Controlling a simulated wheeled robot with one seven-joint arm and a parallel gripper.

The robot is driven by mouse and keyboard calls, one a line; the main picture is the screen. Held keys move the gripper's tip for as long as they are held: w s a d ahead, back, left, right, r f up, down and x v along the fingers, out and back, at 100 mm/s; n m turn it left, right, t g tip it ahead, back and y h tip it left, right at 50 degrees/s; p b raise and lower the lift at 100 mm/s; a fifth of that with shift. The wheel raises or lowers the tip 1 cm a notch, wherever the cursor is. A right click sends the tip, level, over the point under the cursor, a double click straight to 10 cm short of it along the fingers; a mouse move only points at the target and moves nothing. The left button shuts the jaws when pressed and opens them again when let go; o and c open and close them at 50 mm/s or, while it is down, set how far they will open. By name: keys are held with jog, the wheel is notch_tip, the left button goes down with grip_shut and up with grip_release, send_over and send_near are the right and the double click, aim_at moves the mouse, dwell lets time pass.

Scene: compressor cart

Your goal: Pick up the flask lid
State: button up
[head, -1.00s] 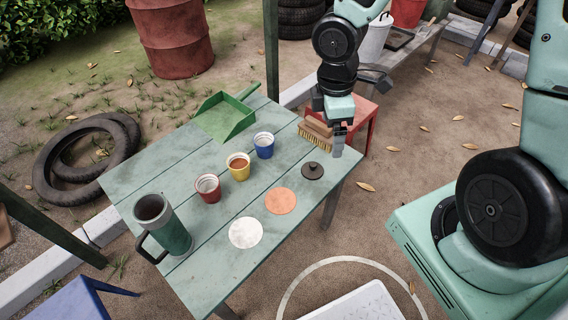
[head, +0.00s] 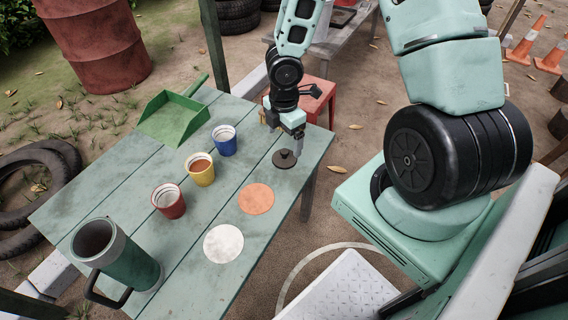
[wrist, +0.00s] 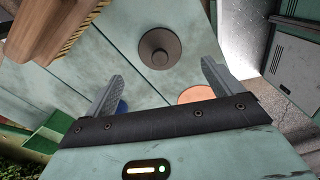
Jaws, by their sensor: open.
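The flask lid (head: 284,159) is a dark round disc with a small knob, lying on the green plank table near its right edge. In the wrist view the lid (wrist: 160,47) shows ahead of the fingers, roughly centred between them. My gripper (wrist: 160,82) is open and empty. In the head view my gripper (head: 298,150) is just above and beside the lid; whether it touches cannot be told. The green flask (head: 118,256) with a black handle stands open at the table's near left corner.
Red (head: 168,202), yellow (head: 200,170) and blue (head: 224,141) cups stand in a row. An orange disc (head: 256,198) and a white disc (head: 223,244) lie nearby. A green dustpan (head: 172,118) lies at the back. A brush (wrist: 50,28) is close to my gripper.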

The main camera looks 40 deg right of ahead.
aim_at(285, 151)
notch_tip(285, 151, down, 7)
jog(key=b, duration=0.3)
jog(key=shift+d+r+b, duration=0.1)
jog(key=shift+r+b, duration=0.05)
jog(key=shift+b, duration=0.25)
jog(key=c, duration=1)
